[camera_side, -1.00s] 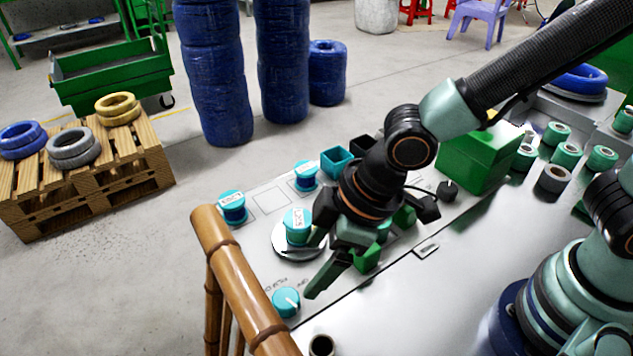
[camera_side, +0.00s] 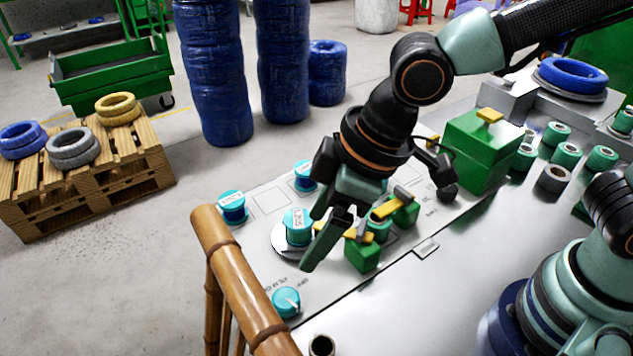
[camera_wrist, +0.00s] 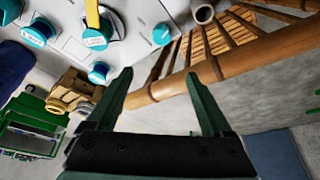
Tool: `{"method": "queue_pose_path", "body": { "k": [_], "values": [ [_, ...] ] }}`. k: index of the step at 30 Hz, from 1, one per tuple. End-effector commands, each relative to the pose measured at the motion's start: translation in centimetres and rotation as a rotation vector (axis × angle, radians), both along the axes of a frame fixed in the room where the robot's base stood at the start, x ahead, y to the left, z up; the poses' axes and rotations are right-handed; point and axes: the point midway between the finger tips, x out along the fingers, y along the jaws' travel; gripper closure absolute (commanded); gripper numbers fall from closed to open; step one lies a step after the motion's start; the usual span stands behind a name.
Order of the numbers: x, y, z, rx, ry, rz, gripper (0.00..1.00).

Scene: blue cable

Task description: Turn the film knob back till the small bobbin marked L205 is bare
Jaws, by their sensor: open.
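The film knob (camera_side: 286,302) is a teal dial with a white pointer line, near the panel's front left corner. In the wrist view the knob (camera_wrist: 162,34) shows beyond my fingertips. A teal bobbin (camera_side: 298,226) with a white label sits on a round silver plate (camera_side: 283,246); the label looks like L205 but is hard to read. It also shows in the wrist view (camera_wrist: 95,39). I cannot tell whether film covers it. My gripper (camera_side: 311,239) is open and empty, in front of the bobbin in the side view and apart from the knob (camera_wrist: 158,74).
A bamboo rail (camera_side: 240,285) stands close left of the knob. Other labelled bobbins (camera_side: 232,207) stand behind it. Green blocks with yellow levers (camera_side: 362,252) are right of the plate. A green box (camera_side: 482,150) stands farther right.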

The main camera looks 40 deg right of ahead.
Motion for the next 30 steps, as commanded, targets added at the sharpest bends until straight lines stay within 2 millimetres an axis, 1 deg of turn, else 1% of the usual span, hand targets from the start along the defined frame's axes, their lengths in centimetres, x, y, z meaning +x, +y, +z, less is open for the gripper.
{"method": "queue_pose_path", "body": {
  "k": [5,11,17,21,27,30],
  "values": [
    [0.4,0.4,0.1,0.022,0.073,-0.186,0.15],
    [1.0,1.0,0.1,0.050,0.181,-0.491,0.15],
    [1.9,1.9,0.1,0.076,0.308,-0.939,0.15],
    [2.4,2.4,0.1,0.087,0.376,-1.273,0.15],
    [3.2,3.1,0.0,0.101,0.429,-1.737,0.15],
    [3.4,3.3,-0.1,0.108,0.437,-1.929,0.15]
  ]
}}
